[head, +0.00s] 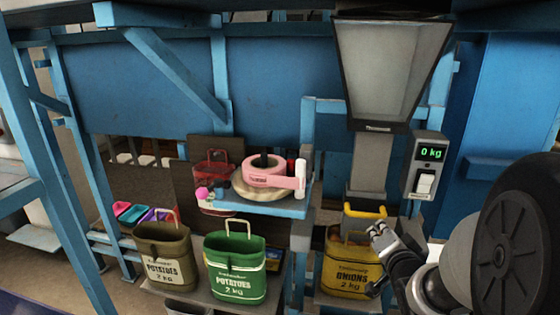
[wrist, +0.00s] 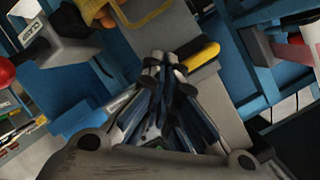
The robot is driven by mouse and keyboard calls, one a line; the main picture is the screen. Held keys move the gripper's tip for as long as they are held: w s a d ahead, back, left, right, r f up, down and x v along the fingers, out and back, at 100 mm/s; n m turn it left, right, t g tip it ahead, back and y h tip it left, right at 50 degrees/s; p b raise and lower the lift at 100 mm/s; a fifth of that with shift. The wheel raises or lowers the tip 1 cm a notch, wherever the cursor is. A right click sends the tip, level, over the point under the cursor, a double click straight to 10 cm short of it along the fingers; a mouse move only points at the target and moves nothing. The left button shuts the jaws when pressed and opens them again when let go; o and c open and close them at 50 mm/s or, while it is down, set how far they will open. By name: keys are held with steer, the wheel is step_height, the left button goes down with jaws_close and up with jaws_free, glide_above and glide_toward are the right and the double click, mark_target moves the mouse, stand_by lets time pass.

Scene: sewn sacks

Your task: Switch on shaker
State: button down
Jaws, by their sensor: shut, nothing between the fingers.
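The shaker's grey hopper (head: 385,70) stands at the upper right in the head view. On its right side is a grey control box (head: 411,172) with a green display reading 0 kg (head: 431,153) and a white rocker switch (head: 425,184) below it. My gripper (head: 376,258) is below and left of the switch, apart from it, in front of the yellow onions sack (head: 345,268). In the wrist view my gripper (wrist: 165,65) has its fingers together and empty, with a yellow handle (wrist: 202,56) close by.
A brown potatoes sack (head: 167,262) and a green potatoes sack (head: 234,270) stand on a low shelf to the left. A blue shelf (head: 290,208) holds a pink tape dispenser (head: 268,172) and a white bottle (head: 300,178). Blue frame posts (head: 300,258) stand between.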

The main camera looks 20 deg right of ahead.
steer(key=s+d+r+m+t+h+p, duration=0.1)
steer(key=s+d+r+m+t+h, duration=0.2)
steer(key=s+d+m, duration=0.7)
steer(key=shift+s+d+r+t+h, duration=0.25)
steer(key=shift+d+r+t+h, duration=0.2)
steer(key=shift+t+h, duration=0.65)
steer(key=b, duration=0.2)
glide_toward(425, 184)
steer(key=w+d+r, duration=0.4)
steer(key=shift+d+r, duration=0.2)
steer(key=shift+d, duration=0.05)
steer(key=shift+r, duration=0.1)
